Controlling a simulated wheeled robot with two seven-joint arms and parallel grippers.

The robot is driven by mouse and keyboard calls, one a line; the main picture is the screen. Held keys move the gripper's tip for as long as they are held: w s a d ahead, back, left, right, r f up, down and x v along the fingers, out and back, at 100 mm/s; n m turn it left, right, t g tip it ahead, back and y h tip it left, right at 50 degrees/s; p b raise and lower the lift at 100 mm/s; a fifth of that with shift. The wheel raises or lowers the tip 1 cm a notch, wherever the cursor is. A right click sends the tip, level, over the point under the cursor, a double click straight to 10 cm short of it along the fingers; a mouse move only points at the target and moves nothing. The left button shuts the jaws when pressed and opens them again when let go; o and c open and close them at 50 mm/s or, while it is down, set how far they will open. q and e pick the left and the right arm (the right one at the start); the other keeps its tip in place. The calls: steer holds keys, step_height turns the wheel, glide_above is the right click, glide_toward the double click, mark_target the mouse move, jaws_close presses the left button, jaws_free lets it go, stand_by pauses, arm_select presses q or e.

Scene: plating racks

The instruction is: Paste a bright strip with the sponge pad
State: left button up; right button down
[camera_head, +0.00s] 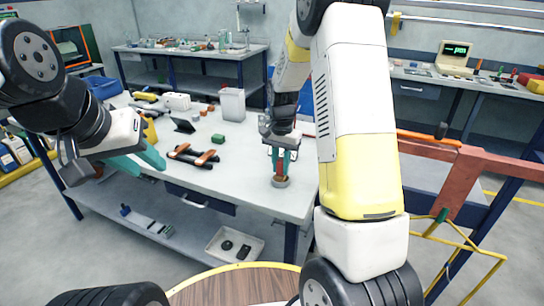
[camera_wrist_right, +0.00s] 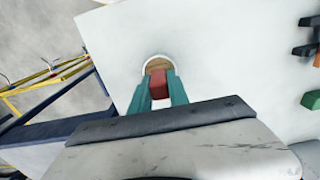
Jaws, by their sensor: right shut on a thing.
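My right gripper (camera_head: 285,157) is shut on a small red block (camera_wrist_right: 159,84), likely the grip of the sponge pad. It holds the block at a round, light-rimmed dish (camera_head: 281,183) near the front right corner of the white table. In the right wrist view the dish (camera_wrist_right: 147,64) shows a tan inside, directly beyond the fingertips. The block's lower end is at the dish; I cannot tell whether it touches. My left gripper (camera_head: 138,161) hangs empty over the table's left part, its teal fingers apart. I cannot make out a bright strip for certain.
A red-brown bar (camera_head: 482,166) with an orange bar (camera_head: 428,138) stands on a frame at the right. The white table (camera_head: 245,160) also carries a tool with orange grips (camera_head: 193,156), a green block (camera_head: 218,139) and a white bin (camera_head: 232,104).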

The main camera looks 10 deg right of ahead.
mark_target(281, 161)
stand_by(0.3)
steer(key=shift+r, duration=3.45)
